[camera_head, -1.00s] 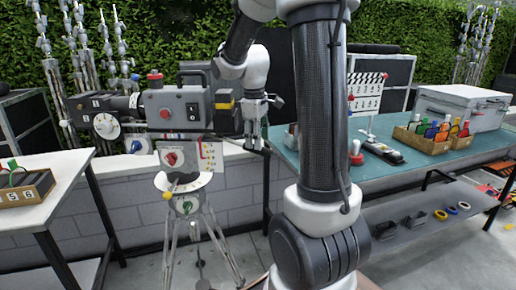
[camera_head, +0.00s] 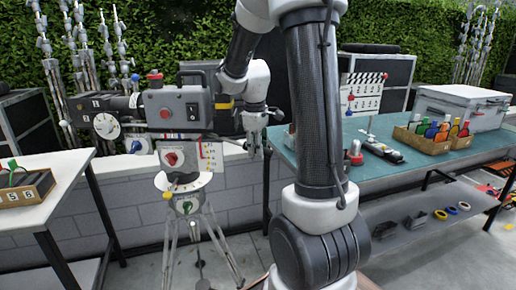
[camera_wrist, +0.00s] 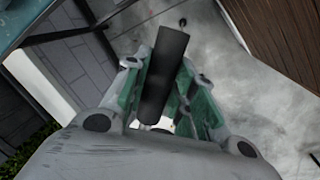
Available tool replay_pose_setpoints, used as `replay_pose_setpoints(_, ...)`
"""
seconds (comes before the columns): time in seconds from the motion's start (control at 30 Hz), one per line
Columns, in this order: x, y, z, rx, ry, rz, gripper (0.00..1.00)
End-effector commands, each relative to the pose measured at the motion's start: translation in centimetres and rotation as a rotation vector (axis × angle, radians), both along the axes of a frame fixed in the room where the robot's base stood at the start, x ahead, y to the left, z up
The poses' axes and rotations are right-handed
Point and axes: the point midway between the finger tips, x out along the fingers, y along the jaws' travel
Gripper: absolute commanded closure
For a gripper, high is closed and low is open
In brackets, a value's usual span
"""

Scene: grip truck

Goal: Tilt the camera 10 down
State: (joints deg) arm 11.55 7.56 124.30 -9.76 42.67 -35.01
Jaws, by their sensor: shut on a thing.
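The film camera (camera_head: 178,107) is grey with a red knob on top and a lens pointing left. It looks about level on its tripod (camera_head: 190,235). Below it are a panel with a red dial (camera_head: 172,157), a blue knob (camera_head: 136,146) and a small scale plate (camera_head: 210,156). My gripper (camera_head: 256,145) is just right of the camera's rear, pointing down. In the wrist view its green-padded fingers are shut on a dark cylindrical bar (camera_wrist: 166,75). The place where the bar joins the camera head is hidden.
A teal table (camera_head: 440,160) on the right bears a clapperboard (camera_head: 362,93), a wooden box of coloured bottles (camera_head: 425,143) and a grey case (camera_head: 462,107). A white table (camera_head: 60,178) stands at left. A low block wall (camera_head: 125,195) runs behind the tripod.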

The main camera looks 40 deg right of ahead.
Motion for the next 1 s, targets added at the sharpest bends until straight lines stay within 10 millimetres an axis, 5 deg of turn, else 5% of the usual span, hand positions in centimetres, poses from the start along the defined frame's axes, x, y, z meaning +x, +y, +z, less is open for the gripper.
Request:
replay_pose_setpoints(0.3, 0.7, 0.8, 4.4, -0.121, 0.094, 0.005, 1.0)
replay_pose_setpoints(0.63, 0.6, 0.8, 4.9, -0.137, 0.106, -0.001, 1.0)
replay_pose_setpoints(0.67, 0.6, 0.8, 4.9, -0.137, 0.106, -0.001, 0.71)
replay_pose_setpoints(0.77, 0.6, 0.8, 4.9, -0.136, 0.106, -0.001, 0.52)
replay_pose_setpoints(1.0, 0.6, 0.8, 4.9, -0.137, 0.107, 0.0, 0.52)
